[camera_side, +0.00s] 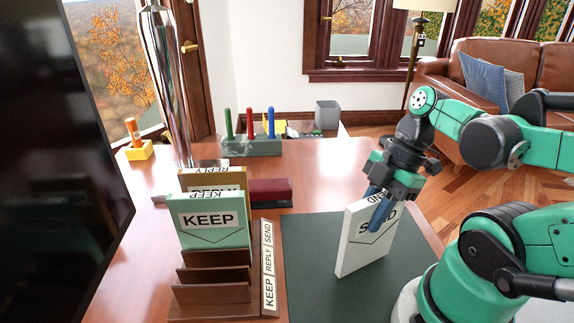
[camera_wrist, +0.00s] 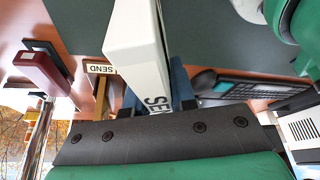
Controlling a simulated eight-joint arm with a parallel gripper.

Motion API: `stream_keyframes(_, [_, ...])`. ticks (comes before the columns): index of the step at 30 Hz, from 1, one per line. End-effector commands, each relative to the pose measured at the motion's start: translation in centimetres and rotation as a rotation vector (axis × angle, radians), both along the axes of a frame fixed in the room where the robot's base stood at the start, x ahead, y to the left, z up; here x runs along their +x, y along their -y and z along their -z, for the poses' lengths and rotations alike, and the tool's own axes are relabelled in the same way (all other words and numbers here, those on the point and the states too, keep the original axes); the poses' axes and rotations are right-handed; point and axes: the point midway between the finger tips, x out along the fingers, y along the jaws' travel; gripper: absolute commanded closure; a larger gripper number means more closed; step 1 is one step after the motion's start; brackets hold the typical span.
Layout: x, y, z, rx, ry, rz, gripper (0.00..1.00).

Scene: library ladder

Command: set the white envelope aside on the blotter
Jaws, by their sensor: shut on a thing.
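The white envelope (camera_side: 361,243), marked SEND, is thick like a box and stands nearly upright over the dark green blotter (camera_side: 306,262). My gripper (camera_side: 378,210) is shut on its upper part, with blue fingers on its two faces. I cannot tell whether its lower edge touches the blotter. In the wrist view, the envelope (camera_wrist: 135,45) runs away between my gripper's fingers (camera_wrist: 155,100), and the blotter (camera_wrist: 215,30) shows beyond it.
A brown slotted rack (camera_side: 212,277) left of the blotter holds a green KEEP envelope (camera_side: 208,222) and a tan REPLY envelope (camera_side: 212,179). A pen holder (camera_side: 250,147) and a tall shiny metal object (camera_side: 170,80) stand behind. The blotter's left part is clear.

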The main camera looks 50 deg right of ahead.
Motion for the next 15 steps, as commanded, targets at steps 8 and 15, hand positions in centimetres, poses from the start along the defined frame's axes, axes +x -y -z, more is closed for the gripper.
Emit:
stream_keyframes(8, [-0.02, -0.02, 0.34, 0.000, 0.000, 0.000, 1.00])
stream_keyframes(15, [-0.01, 0.00, 0.63, 0.000, 0.000, 0.000, 0.54])
